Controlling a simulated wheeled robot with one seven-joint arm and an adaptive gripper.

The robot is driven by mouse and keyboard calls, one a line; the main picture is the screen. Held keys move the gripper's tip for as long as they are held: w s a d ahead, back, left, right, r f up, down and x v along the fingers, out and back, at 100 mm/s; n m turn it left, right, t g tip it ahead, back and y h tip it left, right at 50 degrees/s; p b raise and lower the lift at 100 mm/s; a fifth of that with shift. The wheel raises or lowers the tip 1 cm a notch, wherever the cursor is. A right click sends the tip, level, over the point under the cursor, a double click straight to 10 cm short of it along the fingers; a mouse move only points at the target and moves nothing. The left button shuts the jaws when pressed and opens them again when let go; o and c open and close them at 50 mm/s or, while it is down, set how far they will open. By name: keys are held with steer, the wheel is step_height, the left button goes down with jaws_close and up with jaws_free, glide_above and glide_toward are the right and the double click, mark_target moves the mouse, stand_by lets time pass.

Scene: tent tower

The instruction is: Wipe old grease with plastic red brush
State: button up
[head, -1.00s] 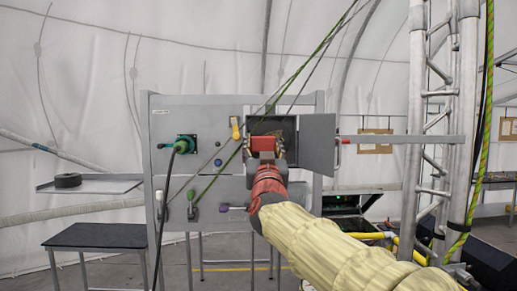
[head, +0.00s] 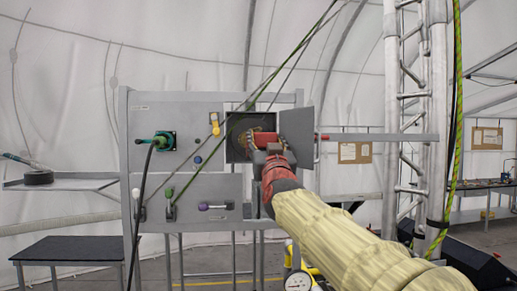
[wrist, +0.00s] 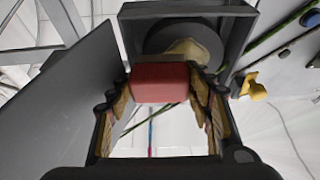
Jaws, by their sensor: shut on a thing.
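A red plastic brush (wrist: 160,82) is held between the fingers of my gripper (wrist: 163,92) in the wrist view. My gripper also shows in the head view (head: 266,143), in front of the open box in the grey panel, with the red brush (head: 264,138) at its tip. Behind the brush in the wrist view, a tan-brown grease patch (wrist: 188,50) lies on a dark round plate (wrist: 178,38) inside the box. The brush hides part of the patch, and I cannot tell whether they touch.
The box's grey door (head: 304,134) stands open to the right of my gripper. Green ropes (head: 262,88) run diagonally past the grey panel (head: 170,112). A yellow handle (head: 214,124) and several knobs sit left of the box. A metal truss (head: 407,120) stands at right.

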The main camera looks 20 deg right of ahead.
steer(key=shift+r, duration=0.15)
steer(key=shift+w+a+p, duration=0.2)
steer(key=shift+a+p, duration=0.05)
steer(key=shift+p, duration=0.6)
steer(key=shift+w+a+r+p, duration=0.1)
steer(key=shift+a+p, duration=0.5)
steer(key=shift+a, duration=0.2)
steer(key=shift+w+a+p, duration=0.1)
steer(key=shift+a+p, duration=0.3)
steer(key=shift+a, duration=0.2)
